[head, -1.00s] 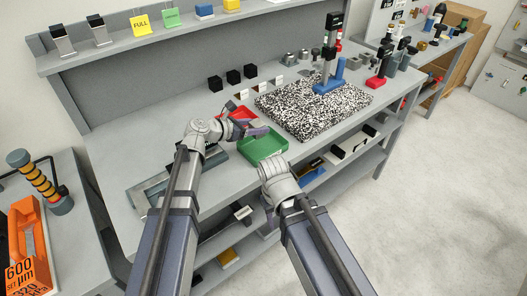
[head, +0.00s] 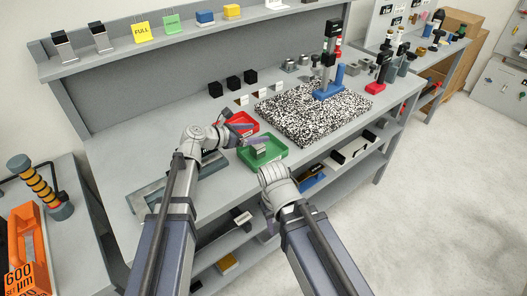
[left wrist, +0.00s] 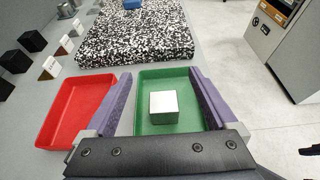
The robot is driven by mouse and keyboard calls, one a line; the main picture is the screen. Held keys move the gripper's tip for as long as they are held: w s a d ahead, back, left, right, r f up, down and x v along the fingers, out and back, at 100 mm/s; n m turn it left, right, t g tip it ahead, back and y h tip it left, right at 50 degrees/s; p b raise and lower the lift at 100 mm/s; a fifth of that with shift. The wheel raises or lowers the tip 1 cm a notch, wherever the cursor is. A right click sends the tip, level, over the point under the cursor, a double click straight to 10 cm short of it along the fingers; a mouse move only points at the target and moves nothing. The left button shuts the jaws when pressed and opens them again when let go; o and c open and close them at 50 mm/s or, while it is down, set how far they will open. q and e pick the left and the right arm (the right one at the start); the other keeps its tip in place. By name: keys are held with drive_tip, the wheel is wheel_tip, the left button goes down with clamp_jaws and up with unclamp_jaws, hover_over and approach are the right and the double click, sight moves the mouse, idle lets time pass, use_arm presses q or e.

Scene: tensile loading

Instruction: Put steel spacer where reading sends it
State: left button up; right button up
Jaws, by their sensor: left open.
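The steel spacer (head: 258,152), a small pale grey block, rests inside the green tray (head: 277,159). In the left wrist view the spacer (left wrist: 164,107) sits on the floor of the green tray (left wrist: 150,76), apart from the tray walls. My left gripper (head: 239,126) is open and empty. Its purple fingers stand wide on either side of the spacer in the wrist picture, not touching it. The red tray (left wrist: 76,112) lies beside the green one. My right gripper (head: 268,214) hangs low in front of the bench, its fingers mostly hidden by its wrist.
A speckled granite plate (head: 300,116) carries a gauge stand (head: 329,62) with a blue base; its reading is not legible. Several black blocks (head: 233,83) with small cards stand behind the trays. A grey steel fixture (head: 150,193) lies left of my left arm. The shelf above holds labelled cards.

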use_arm(q)
drive_tip(key=p+v, duration=0.2)
drive_tip(key=v, duration=0.4)
drive_tip(key=shift+s+a, duration=0.15)
drive_tip(key=shift+s, duration=0.05)
use_arm(e)
wheel_tip(320, 180, up, 3)
drive_tip(key=shift+f, duration=0.2)
